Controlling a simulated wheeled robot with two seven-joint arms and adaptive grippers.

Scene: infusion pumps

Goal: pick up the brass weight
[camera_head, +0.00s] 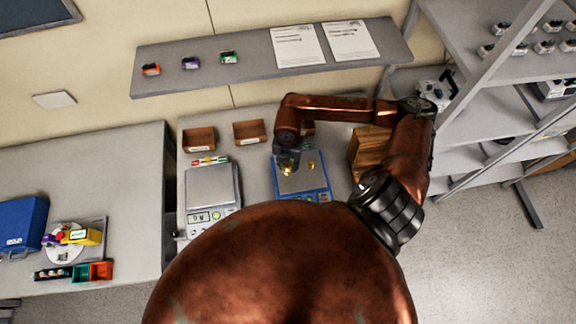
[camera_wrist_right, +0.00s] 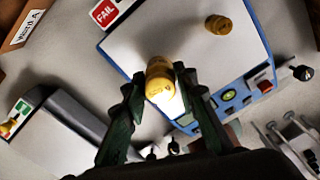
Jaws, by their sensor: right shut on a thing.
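A brass weight (camera_wrist_right: 158,80) is between the fingers of my right gripper (camera_wrist_right: 157,88) in the right wrist view. The fingers are shut on it, over the blue-rimmed scale (camera_wrist_right: 119,60). In the head view my right gripper (camera_head: 288,166) is over the same scale (camera_head: 318,190), with the held brass weight (camera_head: 287,170) at its tips. A second, smaller brass weight (camera_wrist_right: 218,25) stands on the scale's pan, apart from the gripper; it also shows in the head view (camera_head: 311,165). I cannot tell whether the held weight touches the pan. My left gripper is not in view.
A grey scale (camera_head: 211,186) stands left of the blue one. Two brown bins (camera_head: 249,132) (camera_head: 199,139) are behind. A wooden box (camera_head: 368,150) is close to my right arm. A wall shelf (camera_head: 250,68) hangs above. A FAIL sign (camera_wrist_right: 105,12) stands beside the pan.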

